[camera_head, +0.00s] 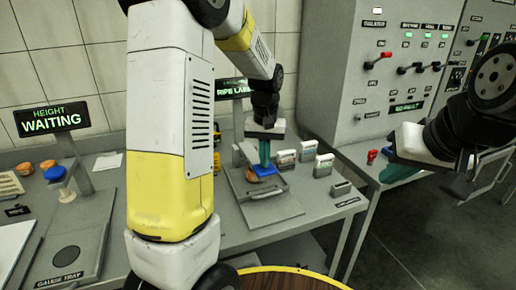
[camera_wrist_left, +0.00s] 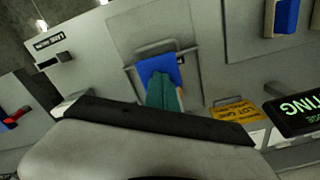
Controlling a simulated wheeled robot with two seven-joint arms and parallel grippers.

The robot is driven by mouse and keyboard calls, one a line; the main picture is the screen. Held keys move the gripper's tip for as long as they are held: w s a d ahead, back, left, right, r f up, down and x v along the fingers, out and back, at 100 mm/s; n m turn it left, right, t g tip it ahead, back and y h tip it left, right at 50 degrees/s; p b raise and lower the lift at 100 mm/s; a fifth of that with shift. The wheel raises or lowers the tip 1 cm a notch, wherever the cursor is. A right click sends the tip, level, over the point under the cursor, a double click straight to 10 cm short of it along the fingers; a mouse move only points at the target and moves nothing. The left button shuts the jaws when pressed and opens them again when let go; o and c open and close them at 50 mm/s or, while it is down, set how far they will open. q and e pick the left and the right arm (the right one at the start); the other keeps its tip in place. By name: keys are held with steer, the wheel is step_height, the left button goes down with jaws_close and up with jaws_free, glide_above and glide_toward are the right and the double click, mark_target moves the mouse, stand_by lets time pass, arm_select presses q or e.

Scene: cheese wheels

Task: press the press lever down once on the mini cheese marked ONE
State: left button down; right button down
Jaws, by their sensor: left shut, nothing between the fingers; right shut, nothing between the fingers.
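The press stands on the bench in the middle of the head view, with a grey base plate (camera_head: 275,210). Its blue lever pad (camera_head: 264,170) shows at the tip of my left gripper (camera_head: 264,163); the pad also shows in the left wrist view (camera_wrist_left: 158,66). My left gripper's teal fingers are shut, point down and overlap the pad; I cannot tell whether they touch it. An orange mini cheese (camera_head: 249,174) shows partly beside the pad; its marking is not readable. My right gripper (camera_head: 391,174) is shut and empty at the right, away from the press.
Several small labelled boxes (camera_head: 324,165) stand right of the press. A height gauge with a WAITING sign (camera_head: 53,119), a second blue pad (camera_head: 55,173) and orange cheeses (camera_head: 25,169) are at the left. A control cabinet (camera_head: 350,95) stands behind. My left arm hides the bench's middle.

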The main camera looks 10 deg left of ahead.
arm_select(q)
steer(key=shift+s+f, duration=0.1)
steer(key=shift+f, duration=0.4)
stand_by(1.0)
steer(key=shift+r, duration=0.2)
stand_by(1.6)
steer(key=w+a+r, duration=0.1)
steer(key=w+r, duration=0.1)
steer(key=r, duration=0.4)
steer(key=w+a+r, duration=0.1)
steer(key=w+r, duration=0.1)
steer(key=r, duration=0.4)
steer(key=shift+w+a, duration=0.2)
steer(key=shift+a, duration=0.15)
stand_by(0.8)
steer(key=shift+r, duration=0.1)
step_height(320, 180, up, 8)
stand_by(0.8)
steer(key=s+d+f+t+h, duration=0.1)
steer(key=s+f+t, duration=0.2)
steer(key=s, duration=0.9)
steer(key=s+d+f+m+t+h, duration=0.1)
steer(key=s+f+t, duration=0.2)
steer(key=s, duration=0.9)
steer(key=shift+s, duration=0.2)
